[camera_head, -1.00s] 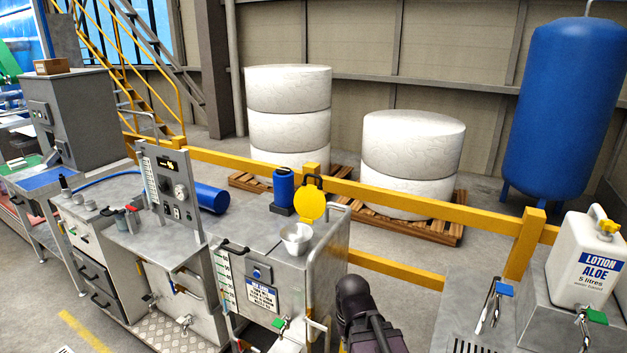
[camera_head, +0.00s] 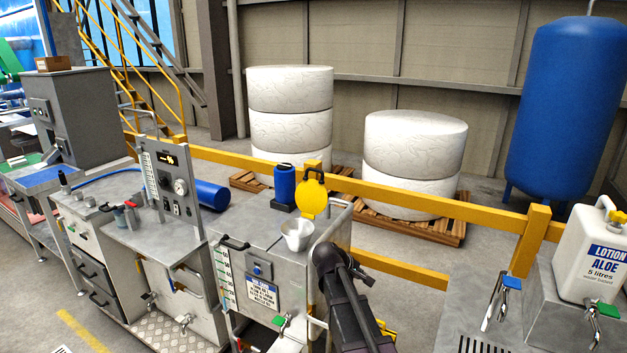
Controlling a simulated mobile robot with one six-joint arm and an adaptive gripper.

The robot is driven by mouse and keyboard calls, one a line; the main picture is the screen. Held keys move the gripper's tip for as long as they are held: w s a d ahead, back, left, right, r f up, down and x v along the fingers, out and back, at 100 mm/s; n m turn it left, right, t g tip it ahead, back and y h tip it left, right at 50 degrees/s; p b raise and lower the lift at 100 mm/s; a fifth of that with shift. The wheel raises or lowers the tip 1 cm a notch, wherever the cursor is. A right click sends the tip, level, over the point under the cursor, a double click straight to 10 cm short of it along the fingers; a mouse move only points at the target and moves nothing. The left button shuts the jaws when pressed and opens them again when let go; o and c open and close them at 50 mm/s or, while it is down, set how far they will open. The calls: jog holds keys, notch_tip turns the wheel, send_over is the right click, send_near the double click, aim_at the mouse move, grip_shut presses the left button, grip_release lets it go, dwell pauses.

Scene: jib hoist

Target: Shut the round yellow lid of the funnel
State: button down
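The round yellow lid (camera_head: 313,199) stands upright, open, at the back of the funnel, with a dark handle at its top. The gripper's fingers cannot be made out from this angle.
A blue canister (camera_head: 285,185) stands behind the funnel, left of the lid. A bent metal rail (camera_head: 340,205) rises at the cabinet's right edge. A yellow barrier (camera_head: 430,205) runs behind.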

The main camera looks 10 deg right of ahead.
aim_at(312, 192)
jog(key=w+a+r+n+t+h+b, duration=0.25)
jog(key=w+n, duration=0.25)
jog(key=w, duration=0.5)
jog(key=w+a+r+n+t+h+b, duration=0.1)
jog(key=w+r+n+t+h, duration=0.25)
jog(key=w, duration=0.55)
jog(key=w+a+r+n+t+b, duration=0.1)
jog(key=w+a+r+n+t, duration=0.2)
jog(key=w+a+n+t, duration=0.1)
jog(key=w+a+r+n+t+y+b, duration=0.1)
jog(key=w+a+r+n+t+b, duration=0.1)
jog(key=w+a+n, duration=0.5)
jog(key=w+r+n+t, duration=0.1)
jog(key=w+n+t, duration=0.1)
jog(key=w, duration=0.1)
jog(key=shift+r, duration=0.4)
jog(key=shift+d, duration=0.15)
jog(key=p+x, duration=0.3)
jog(key=x, duration=0.6)
jog(key=shift+w+r+p, duration=0.2)
jog(key=shift+w+p, duration=0.1)
jog(key=shift+d, duration=0.1)
